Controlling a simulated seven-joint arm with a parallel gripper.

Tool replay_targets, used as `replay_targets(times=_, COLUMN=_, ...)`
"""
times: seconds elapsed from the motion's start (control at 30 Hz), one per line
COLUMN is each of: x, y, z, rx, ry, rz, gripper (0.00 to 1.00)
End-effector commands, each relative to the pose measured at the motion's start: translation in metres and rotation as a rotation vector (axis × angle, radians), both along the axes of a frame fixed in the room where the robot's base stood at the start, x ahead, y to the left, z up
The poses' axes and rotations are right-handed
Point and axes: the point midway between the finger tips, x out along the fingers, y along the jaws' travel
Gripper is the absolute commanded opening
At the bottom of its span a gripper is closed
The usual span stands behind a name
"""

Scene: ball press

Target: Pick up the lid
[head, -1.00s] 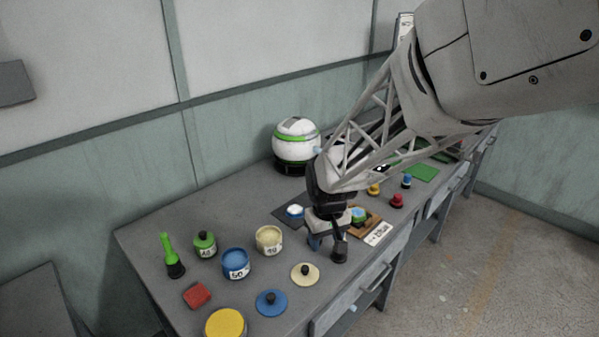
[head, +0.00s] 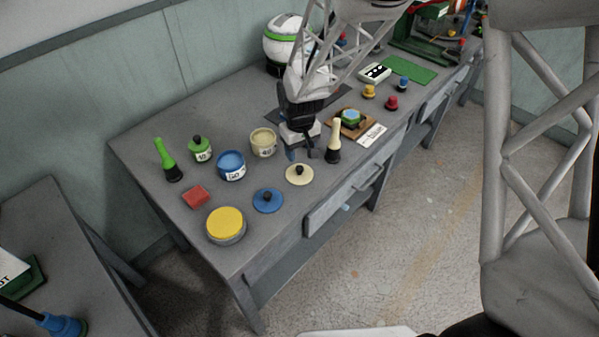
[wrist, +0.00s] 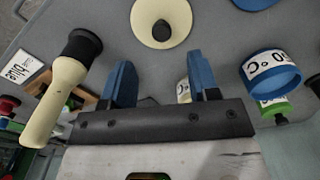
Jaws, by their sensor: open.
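A cream lid with a black knob (head: 290,177) lies flat on the workbench, near its front edge. It also shows in the wrist view (wrist: 147,22), beyond my fingertips and between them sideways. A blue lid with a black knob (head: 260,206) lies to its left in the head view. My gripper (head: 303,152) is open and empty, above the bench just behind the cream lid. Its two blue fingers (wrist: 162,82) are spread apart in the wrist view. A green jar (head: 200,153) has a black knob on top.
A cream-and-black handled tool (head: 334,143) stands close to the gripper. A cream cup (head: 263,145) and a blue cup (head: 231,168) stand behind the lids. A yellow-topped tin (head: 225,224), red block (head: 196,197) and green-and-black tool (head: 165,158) are farther left.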

Motion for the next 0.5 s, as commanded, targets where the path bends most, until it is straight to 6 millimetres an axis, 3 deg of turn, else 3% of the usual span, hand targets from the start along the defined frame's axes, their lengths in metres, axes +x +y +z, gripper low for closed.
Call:
replay_targets(times=0.23, x=0.0, y=0.0, z=-0.019, rx=0.0, ry=0.001, rz=0.0, gripper=0.55)
replay_targets(times=0.5, x=0.0, y=0.0, z=-0.021, rx=0.0, ry=0.0, rz=0.0, gripper=0.55)
